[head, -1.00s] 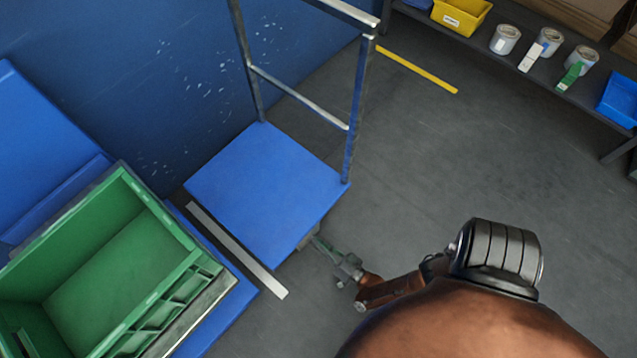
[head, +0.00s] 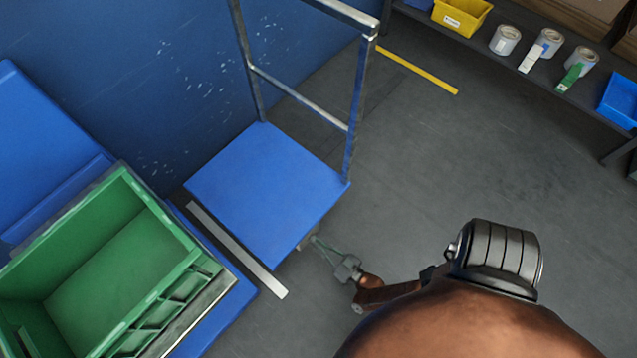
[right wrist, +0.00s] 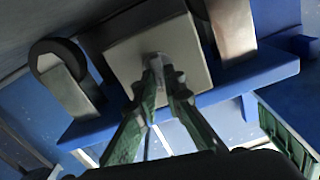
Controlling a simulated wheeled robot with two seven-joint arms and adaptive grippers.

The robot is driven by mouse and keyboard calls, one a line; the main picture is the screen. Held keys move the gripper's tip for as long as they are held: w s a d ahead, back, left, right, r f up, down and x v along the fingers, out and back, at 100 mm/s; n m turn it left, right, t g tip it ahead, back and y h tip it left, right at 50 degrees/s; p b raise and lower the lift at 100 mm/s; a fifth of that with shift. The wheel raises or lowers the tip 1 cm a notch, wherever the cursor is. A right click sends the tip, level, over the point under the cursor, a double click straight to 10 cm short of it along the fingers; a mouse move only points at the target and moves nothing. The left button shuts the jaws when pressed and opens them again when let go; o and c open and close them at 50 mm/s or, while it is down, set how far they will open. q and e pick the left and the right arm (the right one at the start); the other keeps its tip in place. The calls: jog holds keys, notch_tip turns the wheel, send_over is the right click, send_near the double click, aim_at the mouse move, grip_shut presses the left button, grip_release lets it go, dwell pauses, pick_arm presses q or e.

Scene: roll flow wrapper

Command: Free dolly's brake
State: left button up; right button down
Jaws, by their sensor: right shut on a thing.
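The dolly (head: 262,185) has a blue deck and a metal push frame, and stands beside the blue wall in the head view. In the right wrist view, a pale square plate (right wrist: 125,62) sits under the deck between two caster brackets. I take it for the dolly's brake pedal. My right gripper (head: 316,241) reaches low to the deck's near right edge. Its green fingers (right wrist: 164,72) converge at the plate and are shut on its edge or a small part there; the exact contact is hard to see. My left gripper is not in view.
A green crate (head: 207,262) stands on a blue base at the left. A pale floor strip (head: 236,250) runs beside the dolly. A shelf (head: 478,52) with a yellow bin (head: 461,20) and several cans is at the upper right. The floor right of the dolly is clear.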

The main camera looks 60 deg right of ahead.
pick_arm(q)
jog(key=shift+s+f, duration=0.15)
pick_arm(e)
jog(key=n, duration=0.7)
jog(key=shift+a+f+n, duration=0.15)
jog(key=shift+a+n, duration=0.15)
jog(key=c, duration=2)
grip_release()
